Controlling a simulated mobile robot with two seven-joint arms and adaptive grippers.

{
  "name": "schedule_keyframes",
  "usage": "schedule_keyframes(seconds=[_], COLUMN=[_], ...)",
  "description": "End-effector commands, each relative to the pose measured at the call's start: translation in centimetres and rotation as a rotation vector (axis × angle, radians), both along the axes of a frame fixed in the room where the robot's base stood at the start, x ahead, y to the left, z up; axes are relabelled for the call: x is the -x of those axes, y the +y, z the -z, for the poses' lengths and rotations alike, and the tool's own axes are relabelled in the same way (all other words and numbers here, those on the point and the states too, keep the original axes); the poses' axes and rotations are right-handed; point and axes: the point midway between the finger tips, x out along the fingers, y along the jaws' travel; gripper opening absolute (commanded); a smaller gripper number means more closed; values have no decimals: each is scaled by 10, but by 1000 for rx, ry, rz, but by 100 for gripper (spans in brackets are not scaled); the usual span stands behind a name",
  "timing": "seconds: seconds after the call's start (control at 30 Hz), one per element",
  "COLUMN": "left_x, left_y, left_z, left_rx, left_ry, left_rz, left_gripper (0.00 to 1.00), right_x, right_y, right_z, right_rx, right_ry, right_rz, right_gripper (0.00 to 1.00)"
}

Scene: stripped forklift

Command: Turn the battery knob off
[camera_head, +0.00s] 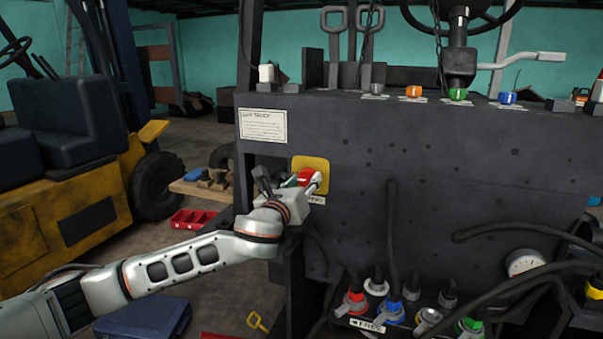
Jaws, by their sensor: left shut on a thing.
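The battery knob (305,175) is red and sits on a yellow square plate (312,163) on the left part of the dark forklift panel. My left gripper (304,182) is at the knob, with its fingers shut on it. The fingers and hand cover much of the knob, so its turn position cannot be told. A small white label (316,200) shows just below the plate. My right gripper is not in view.
The dark panel (440,170) fills the right side, with coloured buttons and levers along its top. Cables and coloured connectors (395,308) hang low in front. A yellow forklift (60,200) stands at left. A blue case (145,318) and red bin (193,219) lie on the floor.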

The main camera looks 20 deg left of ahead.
Motion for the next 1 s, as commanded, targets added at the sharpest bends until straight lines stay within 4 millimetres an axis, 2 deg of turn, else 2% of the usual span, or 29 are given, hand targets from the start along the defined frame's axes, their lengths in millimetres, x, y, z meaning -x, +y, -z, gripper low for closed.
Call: schedule_keyframes(seconds=[0.03,0.2,0.33,0.7,1.0], left_x=[2,1,1,1,1], left_y=[-1,-1,-1,-1,-1], left_z=[-10,-6,-4,2,4], left_rx=[21,91,147,344,624], left_ry=[0,7,10,20,28], left_rz=[1,1,1,0,0], left_gripper=[14,14,14,14,14], right_x=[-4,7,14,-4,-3], right_y=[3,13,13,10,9], right_z=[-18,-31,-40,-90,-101], right_rx=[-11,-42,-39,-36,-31], right_ry=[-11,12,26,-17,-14], right_rz=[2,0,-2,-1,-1], right_gripper=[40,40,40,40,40])
